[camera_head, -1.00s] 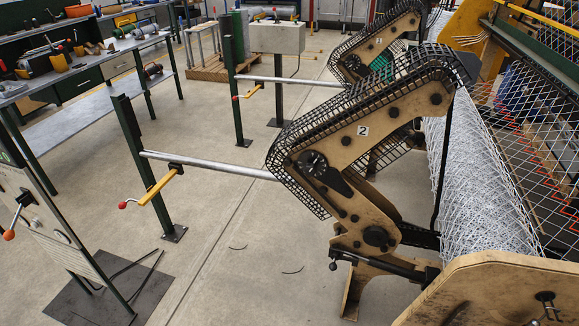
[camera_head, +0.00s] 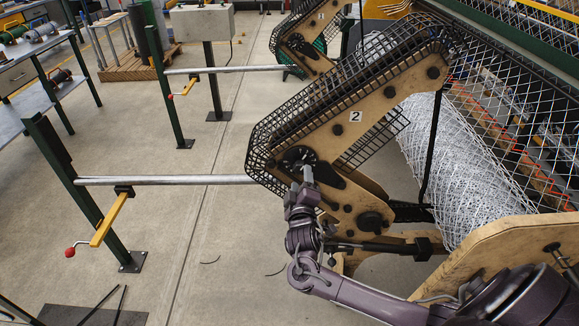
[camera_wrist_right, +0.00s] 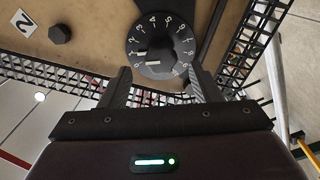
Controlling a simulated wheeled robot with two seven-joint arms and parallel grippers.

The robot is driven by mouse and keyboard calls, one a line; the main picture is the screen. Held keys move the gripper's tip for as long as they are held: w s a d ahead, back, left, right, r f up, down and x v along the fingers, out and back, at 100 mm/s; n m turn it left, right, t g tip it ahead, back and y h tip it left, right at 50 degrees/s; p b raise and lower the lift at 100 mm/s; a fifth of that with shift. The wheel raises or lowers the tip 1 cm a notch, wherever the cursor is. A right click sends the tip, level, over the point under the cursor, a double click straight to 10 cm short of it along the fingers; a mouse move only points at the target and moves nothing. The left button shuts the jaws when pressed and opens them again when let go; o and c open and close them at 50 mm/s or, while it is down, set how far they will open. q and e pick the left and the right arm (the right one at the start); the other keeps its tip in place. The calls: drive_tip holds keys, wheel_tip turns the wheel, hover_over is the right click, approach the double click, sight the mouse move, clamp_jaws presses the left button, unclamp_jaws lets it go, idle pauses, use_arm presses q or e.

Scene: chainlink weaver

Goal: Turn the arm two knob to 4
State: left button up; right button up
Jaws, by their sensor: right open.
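The arm two knob (camera_head: 297,156) is a black round dial on the tan arm plate marked 2 (camera_head: 355,116). In the right wrist view the knob (camera_wrist_right: 158,46) shows white numerals around its rim; I cannot tell for certain which one it is set to. My right gripper (camera_head: 307,174) is at the knob's lower edge in the head view, partly covering it. In the right wrist view my right gripper (camera_wrist_right: 163,83) is open, its fingers apart on either side below the dial, with nothing held between them. My left gripper is out of view.
A black mesh guard (camera_head: 262,146) borders the arm plate close to the knob. A metal bar (camera_head: 165,180) runs left to a green post with a yellow, red-tipped handle (camera_head: 110,220). A roll of wire mesh (camera_head: 455,165) lies at right. The floor at left is mostly clear.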

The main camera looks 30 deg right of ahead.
sight(301, 171)
drive_tip(key=x, duration=0.5)
drive_tip(key=shift+w, duration=0.2)
drive_tip(key=shift+w+d+f, duration=0.1)
drive_tip(key=shift+w+d, duration=0.05)
drive_tip(key=shift+w, duration=0.1)
drive_tip(key=c, duration=1)
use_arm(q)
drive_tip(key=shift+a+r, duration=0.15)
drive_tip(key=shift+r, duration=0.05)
